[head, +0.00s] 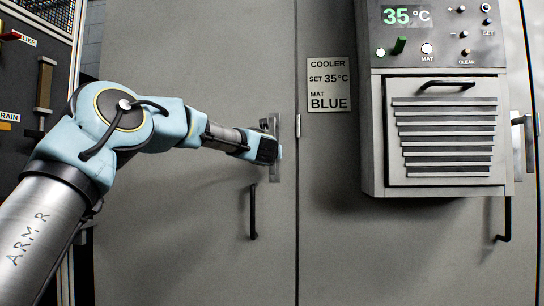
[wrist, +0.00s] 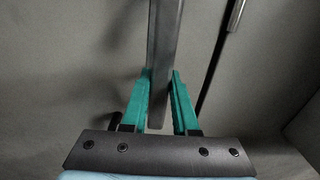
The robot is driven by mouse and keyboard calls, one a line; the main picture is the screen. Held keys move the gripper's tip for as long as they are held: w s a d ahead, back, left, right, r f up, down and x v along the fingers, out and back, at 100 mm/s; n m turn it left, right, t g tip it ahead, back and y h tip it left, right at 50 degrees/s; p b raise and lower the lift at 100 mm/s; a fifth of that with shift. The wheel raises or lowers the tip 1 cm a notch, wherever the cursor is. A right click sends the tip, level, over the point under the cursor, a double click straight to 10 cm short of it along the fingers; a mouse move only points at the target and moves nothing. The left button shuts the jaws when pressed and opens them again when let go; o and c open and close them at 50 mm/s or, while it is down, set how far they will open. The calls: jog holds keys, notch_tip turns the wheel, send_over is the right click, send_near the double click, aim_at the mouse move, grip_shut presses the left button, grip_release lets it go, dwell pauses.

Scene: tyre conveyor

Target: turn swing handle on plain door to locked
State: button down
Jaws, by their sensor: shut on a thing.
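The plain door (head: 190,230) is the grey left-hand panel in the head view, and it is shut. Its swing handle (head: 274,174) is a grey upright bar near the door's right edge. My gripper (head: 272,150) is at the handle and hides its middle part. In the wrist view the handle (wrist: 164,45) runs down between the two green fingers of my gripper (wrist: 160,80), which are shut on it close to its lower end. The bar hangs about vertical. The handle's pivot and any lock mark are hidden or too small to tell.
A black pull handle (head: 253,212) sits on the plain door below my gripper. A cooler unit (head: 374,130) with a louvred front juts out from the right door. A sign (head: 329,85) is on the panel between. The space in front of the lower door is clear.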

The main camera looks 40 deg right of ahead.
jog(key=shift+s, duration=0.1)
jog(key=c, duration=0.7)
grip_release()
jog(key=b+v, duration=0.2)
jog(key=v, duration=0.8)
jog(key=shift+s+a, duration=0.25)
